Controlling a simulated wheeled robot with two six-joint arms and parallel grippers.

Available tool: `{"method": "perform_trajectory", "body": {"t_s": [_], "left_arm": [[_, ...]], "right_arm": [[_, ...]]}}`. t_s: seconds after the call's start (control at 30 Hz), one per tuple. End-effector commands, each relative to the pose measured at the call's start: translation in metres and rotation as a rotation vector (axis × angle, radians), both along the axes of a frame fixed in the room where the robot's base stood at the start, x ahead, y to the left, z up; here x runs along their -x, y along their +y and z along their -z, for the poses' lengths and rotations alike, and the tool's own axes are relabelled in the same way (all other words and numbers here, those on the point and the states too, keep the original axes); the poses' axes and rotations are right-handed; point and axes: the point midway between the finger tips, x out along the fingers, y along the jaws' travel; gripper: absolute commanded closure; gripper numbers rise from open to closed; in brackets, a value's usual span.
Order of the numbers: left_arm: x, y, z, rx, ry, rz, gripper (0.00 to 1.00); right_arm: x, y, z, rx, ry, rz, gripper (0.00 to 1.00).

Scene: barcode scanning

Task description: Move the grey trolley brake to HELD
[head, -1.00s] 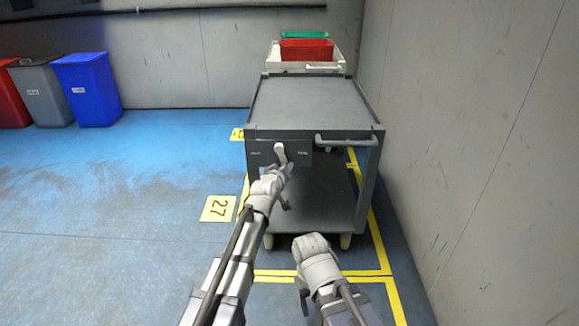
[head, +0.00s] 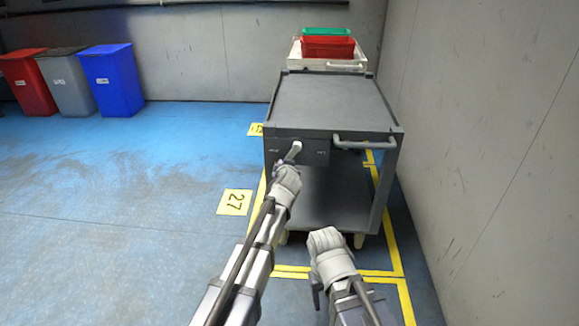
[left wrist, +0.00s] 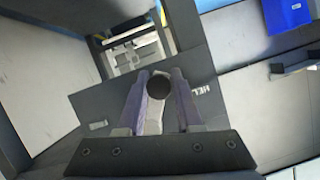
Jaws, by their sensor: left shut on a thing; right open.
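The grey trolley (head: 330,100) stands by the right wall. Its front panel (head: 316,156) carries a pale brake lever (head: 295,149), which slants down to the left from its pivot. My left gripper (head: 289,164) is shut on the lever's lower end. In the left wrist view, the lever's dark round end (left wrist: 159,88) sits between the fingers of my left gripper (left wrist: 157,98). Part of the HELD label (left wrist: 199,88) shows beside them; the rest is hidden. My right gripper (head: 317,290) is open and empty, low in front of the trolley.
The trolley's handle (head: 364,142) is to the right of the panel. A white tray (head: 292,55) with red and green crates stands behind. Blue, grey and red bins (head: 112,80) are far left. The blue floor at left is clear; the wall (head: 490,150) is close at right.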

Motion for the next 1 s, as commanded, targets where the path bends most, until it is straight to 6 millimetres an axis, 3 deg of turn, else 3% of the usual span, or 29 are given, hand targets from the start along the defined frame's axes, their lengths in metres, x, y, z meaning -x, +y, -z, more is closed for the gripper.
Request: {"method": "perform_trajectory", "body": {"t_s": [0.3, 0.87, 0.9, 1.0], "left_arm": [[0.0004, 0.0053, -0.0050, -0.116, 0.001, 0.002, 1.00], [0.0006, 0.0064, -0.0062, -0.141, 0.001, 0.002, 1.00], [0.0006, 0.0064, -0.0062, -0.141, 0.001, 0.002, 0.64], [0.0005, 0.0065, -0.0062, -0.141, 0.001, 0.002, 0.53]], "right_arm": [[0.0000, 0.0000, -0.0020, 0.000, 0.000, 0.000, 0.40], [0.0000, 0.0000, -0.0023, 0.000, 0.000, 0.000, 0.40], [0.0000, 0.0000, -0.0023, 0.000, 0.000, 0.000, 0.40], [0.0000, 0.0000, -0.0022, 0.000, 0.000, 0.000, 0.40]]}}
